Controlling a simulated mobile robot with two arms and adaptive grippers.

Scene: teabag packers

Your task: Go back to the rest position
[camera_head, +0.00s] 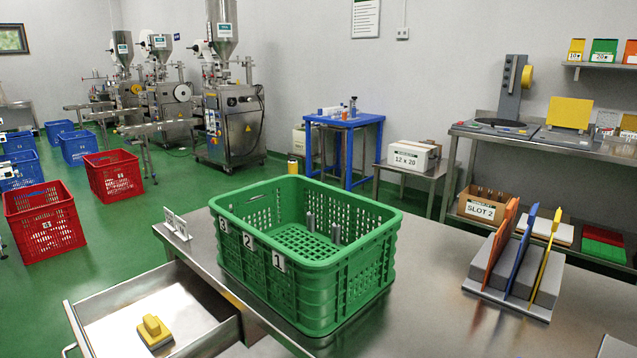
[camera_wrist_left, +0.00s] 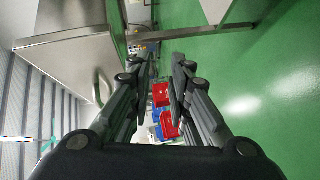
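My left gripper (camera_wrist_left: 164,62) shows in the left wrist view. Its two dark fingers stand apart with nothing between them, and the floor and far crates show through the gap. Neither gripper shows in the head view, and my right gripper is in no frame. In the head view a green crate (camera_head: 345,297) stands on the steel table (camera_head: 440,300), with slot tags on its near left side and two grey cylinders inside. An open drawer (camera_head: 205,335) at the lower left holds a yellow-topped block (camera_head: 154,329).
A rack with orange, blue and yellow dividers (camera_head: 518,262) stands on the table at right. Red crates (camera_head: 43,220) and blue crates lie on the green floor (camera_head: 150,215). Packing machines (camera_head: 233,120) stand behind.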

